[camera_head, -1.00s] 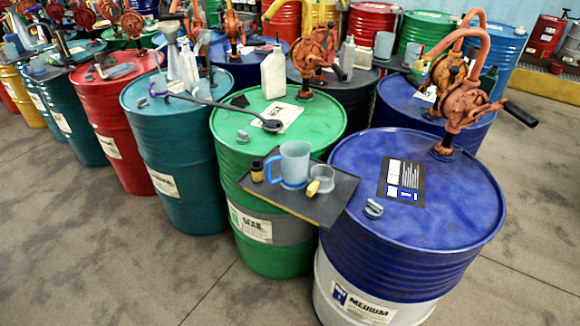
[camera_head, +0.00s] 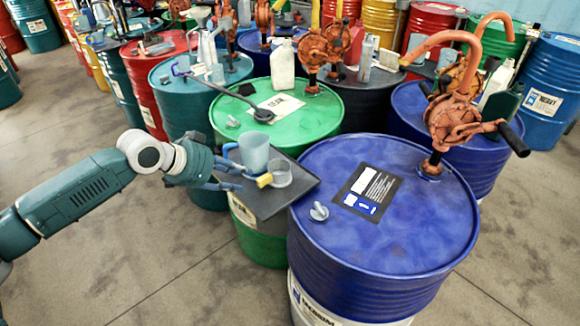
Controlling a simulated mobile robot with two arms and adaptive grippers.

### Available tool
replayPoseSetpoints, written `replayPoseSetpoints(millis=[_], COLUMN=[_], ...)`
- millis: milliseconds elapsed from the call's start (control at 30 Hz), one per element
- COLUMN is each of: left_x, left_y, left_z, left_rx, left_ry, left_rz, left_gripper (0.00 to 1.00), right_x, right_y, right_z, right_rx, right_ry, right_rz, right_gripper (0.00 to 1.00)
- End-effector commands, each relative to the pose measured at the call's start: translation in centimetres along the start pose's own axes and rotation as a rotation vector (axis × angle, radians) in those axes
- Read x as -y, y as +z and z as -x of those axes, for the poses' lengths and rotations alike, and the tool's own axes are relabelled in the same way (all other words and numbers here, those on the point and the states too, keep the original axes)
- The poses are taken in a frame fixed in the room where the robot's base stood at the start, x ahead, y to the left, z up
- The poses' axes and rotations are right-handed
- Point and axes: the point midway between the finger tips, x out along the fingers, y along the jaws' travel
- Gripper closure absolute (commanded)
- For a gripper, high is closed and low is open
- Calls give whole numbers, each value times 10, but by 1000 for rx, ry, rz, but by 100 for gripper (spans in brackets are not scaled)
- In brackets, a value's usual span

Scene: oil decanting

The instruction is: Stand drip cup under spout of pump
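A small clear cup (camera_head: 281,173) stands on a dark tray (camera_head: 292,204) that reaches over the green drum beside the blue drum. A blue-grey mug (camera_head: 254,153) stands just left of the clear cup. I cannot tell for certain which is the drip cup. The orange pump (camera_head: 452,122) stands at the back right of the blue drum, with its curved spout (camera_head: 436,40) pointing left. My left gripper (camera_head: 232,175) is at the tray's left edge, fingers apart and empty, pointing at the cups without visible contact. My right gripper is out of view.
A yellow-ended item (camera_head: 264,180) lies against the clear cup. The blue drum's top (camera_head: 400,220) is mostly clear, with a label (camera_head: 367,190) and a small cap (camera_head: 319,211). The green drum (camera_head: 330,105) carries a white bottle (camera_head: 283,64) and a long-handled tool (camera_head: 262,115).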

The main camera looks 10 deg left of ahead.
Motion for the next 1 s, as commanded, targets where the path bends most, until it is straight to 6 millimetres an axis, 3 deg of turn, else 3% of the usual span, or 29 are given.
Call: replayPoseSetpoints(millis=[167, 400, 533, 800, 1000], left_x=[-2, -2, -3, -3, -2], left_y=[-2, -2, -7, -7, -6], left_z=[-25, -50, -62, -99, -102], left_rx=[2, 1, 0, 0, -1], left_ry=[6, 3, 5, 2, 1], left_rz=[0, -2, 0, 0, -1], left_gripper=[68, 68, 68, 68, 68], right_x=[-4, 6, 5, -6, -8], right_y=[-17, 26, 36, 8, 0], right_z=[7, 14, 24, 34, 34], right_rx=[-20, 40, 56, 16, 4], right_ry=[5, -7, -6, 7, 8], right_rz=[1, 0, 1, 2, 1], right_gripper=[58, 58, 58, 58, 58])
